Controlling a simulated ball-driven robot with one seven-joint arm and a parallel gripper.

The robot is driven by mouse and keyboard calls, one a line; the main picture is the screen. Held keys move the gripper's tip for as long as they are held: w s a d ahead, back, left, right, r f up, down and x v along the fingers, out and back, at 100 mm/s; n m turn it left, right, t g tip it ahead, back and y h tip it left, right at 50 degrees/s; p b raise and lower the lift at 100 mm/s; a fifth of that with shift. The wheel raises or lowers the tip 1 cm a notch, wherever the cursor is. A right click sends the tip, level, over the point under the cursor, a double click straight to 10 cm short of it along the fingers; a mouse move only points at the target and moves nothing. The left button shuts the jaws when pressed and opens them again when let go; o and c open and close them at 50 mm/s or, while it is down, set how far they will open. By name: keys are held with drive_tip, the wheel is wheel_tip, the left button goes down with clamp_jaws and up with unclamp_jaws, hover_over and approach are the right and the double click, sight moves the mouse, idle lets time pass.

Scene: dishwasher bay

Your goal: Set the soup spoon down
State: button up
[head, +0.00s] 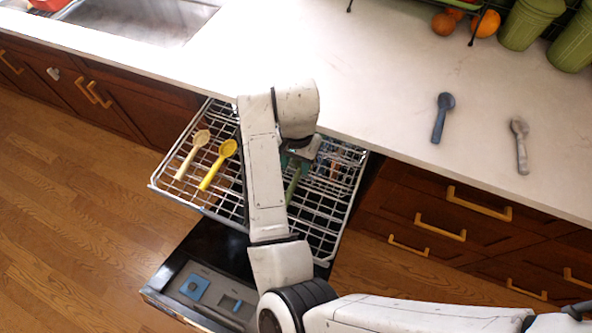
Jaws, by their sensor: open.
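My gripper (300,155) is over the upper dishwasher rack (226,208), mostly hidden by my own arm, and its fingertips show poorly. It is open. A green spoon (293,185) lies in the rack right under and beside it. The spoon's handle points toward the front of the rack, and its upper end is hidden by my gripper. I cannot tell whether the fingers touch it. A cream spoon (189,157) and a yellow spoon (216,166) lie side by side in the left part of the rack. I cannot tell which spoon is the soup spoon.
A blue spoon (441,120) and a grey spoon (520,145) lie on the white counter (390,60). Green canisters (528,22) and oranges (486,23) are at the back right. A sink (140,18) is at upper left. The open dishwasher door (205,285) sticks out below the rack.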

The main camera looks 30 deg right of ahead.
drive_tip(key=shift+r, duration=2.8)
